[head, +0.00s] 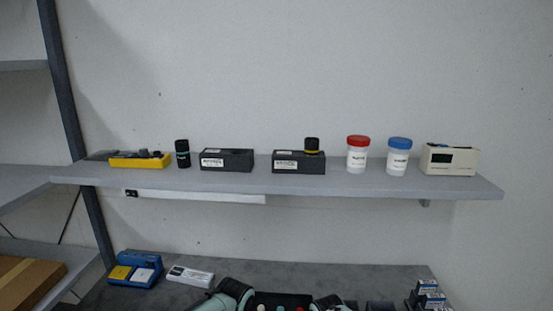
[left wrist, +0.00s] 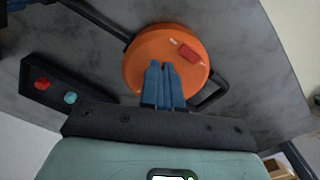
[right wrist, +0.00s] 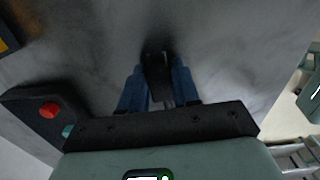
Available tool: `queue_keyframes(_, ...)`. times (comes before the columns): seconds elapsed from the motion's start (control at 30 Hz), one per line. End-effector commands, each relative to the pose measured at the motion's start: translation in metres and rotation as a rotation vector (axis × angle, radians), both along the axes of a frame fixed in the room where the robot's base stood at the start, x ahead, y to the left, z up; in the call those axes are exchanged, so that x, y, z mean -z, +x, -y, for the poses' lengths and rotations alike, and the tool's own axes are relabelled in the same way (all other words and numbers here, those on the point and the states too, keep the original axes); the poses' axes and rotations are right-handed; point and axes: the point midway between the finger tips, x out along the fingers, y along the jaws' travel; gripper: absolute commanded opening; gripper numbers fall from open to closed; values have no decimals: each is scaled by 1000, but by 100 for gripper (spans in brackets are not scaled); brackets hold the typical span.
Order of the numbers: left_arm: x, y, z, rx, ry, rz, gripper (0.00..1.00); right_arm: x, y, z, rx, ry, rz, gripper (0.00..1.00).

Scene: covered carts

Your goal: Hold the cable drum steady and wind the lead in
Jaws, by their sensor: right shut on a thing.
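The cable drum (left wrist: 150,48) shows in the left wrist view as an orange disc with a small red piece (left wrist: 188,53) on its face. Black bars (left wrist: 208,98) of a frame stick out beside it. My left gripper (left wrist: 161,66) has its blue fingers close together over the drum's lower part, with nothing seen between them; whether they touch the drum I cannot tell. In the right wrist view my right gripper (right wrist: 156,80) is shut on a black piece (right wrist: 155,66). Its far end is dark and blurred. The lead cannot be made out. The head view does not show the drum.
A grey shelf (head: 228,187) on the wall holds a yellow tray (head: 140,162), dark boxes (head: 227,160), red-lidded (head: 357,155) and blue-lidded jars (head: 398,157) and a cream device (head: 449,160). Below, a blue holder (head: 137,269) and small boxes (head: 428,294) stand on the grey bench (head: 300,271).

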Motion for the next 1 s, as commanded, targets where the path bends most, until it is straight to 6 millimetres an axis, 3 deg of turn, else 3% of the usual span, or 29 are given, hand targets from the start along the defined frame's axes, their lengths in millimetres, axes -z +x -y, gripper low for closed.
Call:
queue_keyframes(0.03,14,-2,-5,-4,16,-22,0,2,-2,1,-1,-3,-7,0)
queue_keyframes(1.0,14,-16,-27,-5,25,-29,0,4,-1,6,7,-10,-8,0)
